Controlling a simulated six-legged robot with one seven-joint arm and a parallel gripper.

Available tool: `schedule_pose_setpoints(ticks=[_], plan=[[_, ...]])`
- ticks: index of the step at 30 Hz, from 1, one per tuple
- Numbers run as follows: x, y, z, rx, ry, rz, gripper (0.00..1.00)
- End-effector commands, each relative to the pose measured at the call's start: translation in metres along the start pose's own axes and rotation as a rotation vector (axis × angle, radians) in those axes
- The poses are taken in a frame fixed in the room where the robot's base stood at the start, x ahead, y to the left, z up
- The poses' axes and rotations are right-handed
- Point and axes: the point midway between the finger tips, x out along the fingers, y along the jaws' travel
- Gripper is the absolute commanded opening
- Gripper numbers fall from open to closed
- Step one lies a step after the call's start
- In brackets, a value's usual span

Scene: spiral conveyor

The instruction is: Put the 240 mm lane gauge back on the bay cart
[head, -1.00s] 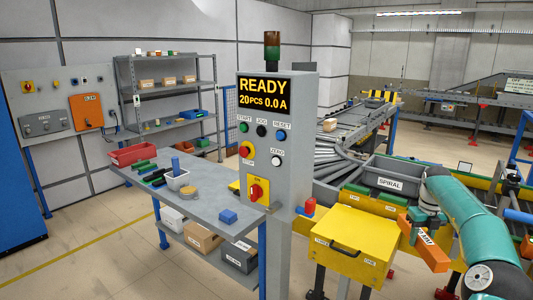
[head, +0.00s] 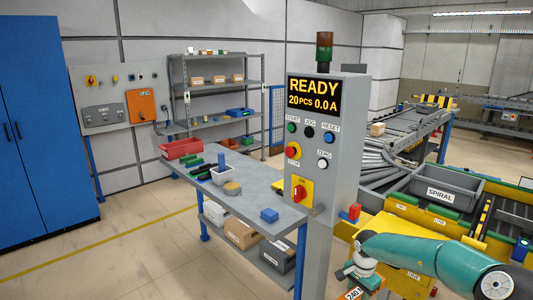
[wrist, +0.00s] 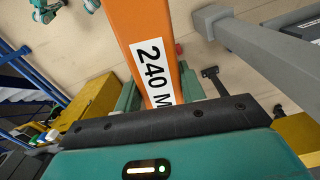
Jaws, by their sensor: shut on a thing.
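My gripper (wrist: 160,92) is shut on an orange bar, the 240 mm lane gauge (wrist: 138,22), with a white label reading "240 M" before it is cut off. In the head view, my gripper (head: 362,280) is low at the bottom edge, in front of the yellow box. Only a small labelled part of the gauge (head: 352,294) shows there. A grey-topped bench or cart (head: 262,190) with blue legs and a lower shelf stands left of the control post. Its top holds a red bin, a white bin and a blue block. I cannot tell whether it is the bay cart.
The grey control post (head: 338,190) with a READY display stands between the grey top and my arm. The yellow box (head: 410,283) and conveyor with a SPIRAL bin (head: 442,187) are at the right. Floor (head: 150,255) is clear at the lower left.

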Motion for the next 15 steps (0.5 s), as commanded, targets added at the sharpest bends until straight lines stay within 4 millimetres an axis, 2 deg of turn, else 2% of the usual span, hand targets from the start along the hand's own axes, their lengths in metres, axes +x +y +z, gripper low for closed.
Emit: schedule_pose_setpoints(ticks=[1, 3, 9, 12, 15], plan=[[0.008, -0.005, 0.018, -0.109, -0.002, 0.003, 0.20], [0.018, -0.011, 0.042, -0.270, -0.002, 0.003, 0.20], [0.042, -0.020, 0.106, -0.702, -0.001, 0.002, 0.20], [0.050, -0.021, 0.129, -0.856, -0.001, 0.002, 0.20], [0.055, -0.021, 0.143, -0.953, 0.001, 0.001, 0.20]])
